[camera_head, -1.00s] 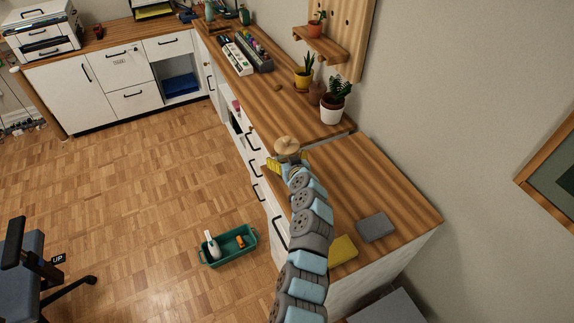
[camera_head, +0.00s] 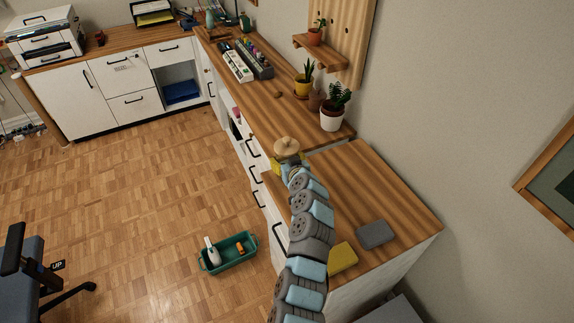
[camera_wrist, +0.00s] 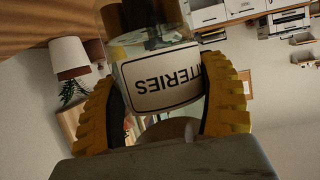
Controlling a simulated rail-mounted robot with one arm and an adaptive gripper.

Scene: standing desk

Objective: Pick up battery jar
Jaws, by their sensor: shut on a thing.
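The battery jar is a clear jar with a white, black-framed label (camera_wrist: 162,80) that reads "...TTERIES", upside down in the wrist view. Its round light wooden lid (camera_head: 287,147) shows in the head view at the near end of the long wooden counter. My gripper (camera_wrist: 165,85) has its yellow ridged fingers on both sides of the jar, shut on it. In the head view my gripper (camera_head: 288,166) is just below the lid, and my arm and gripper hide most of the jar's body.
Potted plants (camera_head: 333,107) stand on the counter beyond the jar, by the wall. A yellow pad (camera_head: 342,258) and a grey pad (camera_head: 375,234) lie on the near desk top (camera_head: 385,190). A green tray (camera_head: 247,263) with items is on the floor.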

